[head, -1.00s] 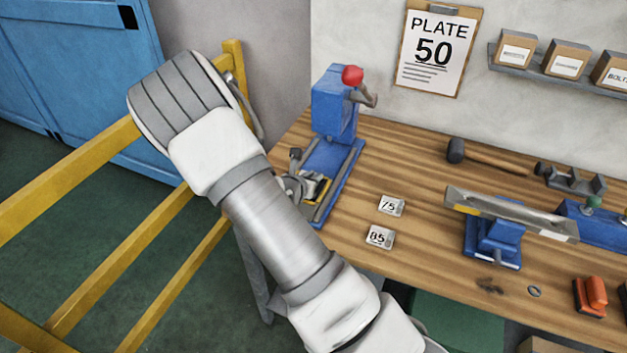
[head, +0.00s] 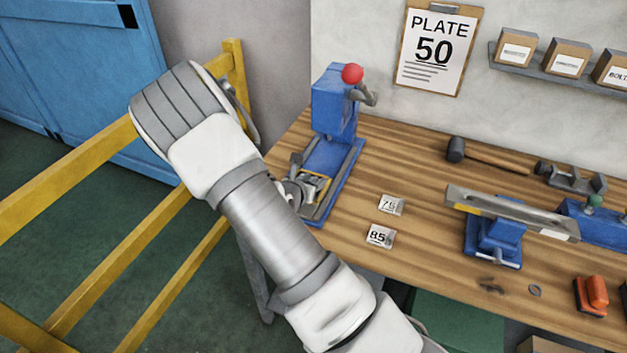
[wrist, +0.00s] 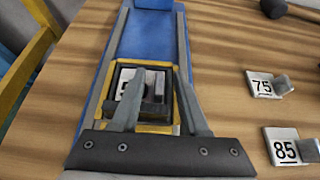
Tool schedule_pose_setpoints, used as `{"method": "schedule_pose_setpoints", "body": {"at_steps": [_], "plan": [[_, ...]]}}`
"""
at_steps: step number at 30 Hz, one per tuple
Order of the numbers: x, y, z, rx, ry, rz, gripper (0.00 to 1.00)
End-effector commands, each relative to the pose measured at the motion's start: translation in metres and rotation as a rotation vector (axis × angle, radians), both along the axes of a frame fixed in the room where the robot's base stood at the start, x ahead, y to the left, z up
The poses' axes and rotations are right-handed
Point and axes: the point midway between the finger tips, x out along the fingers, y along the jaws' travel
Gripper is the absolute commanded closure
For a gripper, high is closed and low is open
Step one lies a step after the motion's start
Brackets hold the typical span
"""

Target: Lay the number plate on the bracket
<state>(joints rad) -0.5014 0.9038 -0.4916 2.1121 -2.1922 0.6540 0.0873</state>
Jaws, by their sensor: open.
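A pale plate (wrist: 124,86) with a partly hidden dark mark lies inside a yellow-edged frame (wrist: 154,63) at the base of the blue press (head: 334,112). In the wrist view, my gripper (wrist: 160,76) is open, with its two fingers reaching over that frame and plate. In the head view, my gripper is mostly hidden behind my arm. Two other number plates lie on the bench, marked 75 (wrist: 262,84) and 85 (wrist: 284,147). A long grey metal bar (head: 512,212) sits on a blue stand; I cannot tell whether it is the bracket.
A sign (head: 436,50) reads PLATE 50. A hammer (head: 490,155), a small ring (head: 535,290) and an orange tool (head: 592,296) lie on the wooden bench (head: 420,285). Yellow rails (head: 70,175) run at the left. Bare wood lies right of the press.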

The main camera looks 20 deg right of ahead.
Motion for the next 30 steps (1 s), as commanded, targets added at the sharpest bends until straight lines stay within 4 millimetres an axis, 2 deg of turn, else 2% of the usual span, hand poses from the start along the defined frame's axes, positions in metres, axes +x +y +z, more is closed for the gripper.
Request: {"method": "schedule_pose_setpoints", "body": {"at_steps": [5,15,21,26,30], "plan": [[-0.001,0.002,0.006,0.001,-0.001,0.002,0.56],[-0.045,0.047,0.04,0.004,-0.002,0.003,0.56],[-0.066,0.067,0.055,0.002,-0.002,0.002,0.56],[-0.073,0.073,0.062,0.005,-0.005,-0.006,0.56],[-0.08,0.066,0.076,0.06,-0.05,-0.089,0.56]]}}
